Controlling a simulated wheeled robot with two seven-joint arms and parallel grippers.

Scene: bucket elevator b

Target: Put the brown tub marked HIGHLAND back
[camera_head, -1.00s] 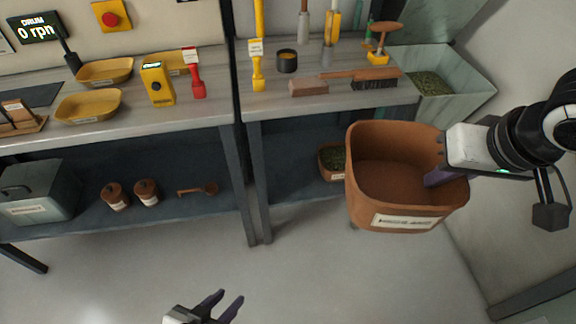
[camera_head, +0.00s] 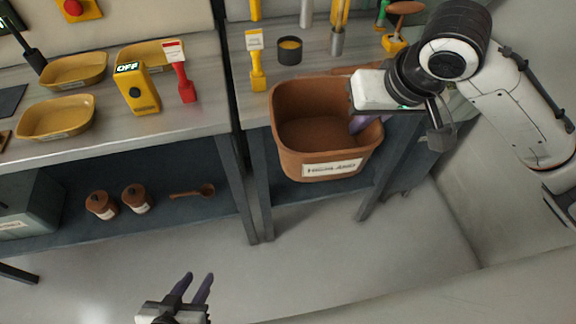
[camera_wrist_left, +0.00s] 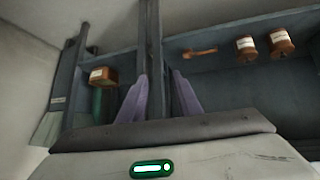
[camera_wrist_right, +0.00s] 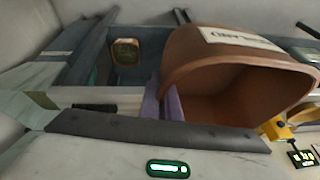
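A large brown tub (camera_head: 318,152) with a white label is held in the air at the front of the right-hand bench.
A small brown tub (camera_wrist_left: 103,77) stands on the lower shelf. Two lidded jars (camera_head: 118,202) and a scoop (camera_head: 192,192) lie on the left lower shelf. Yellow trays (camera_head: 57,117), a yellow device (camera_head: 138,90) and a dark cup (camera_head: 289,50) stand on the bench tops. The floor is open.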

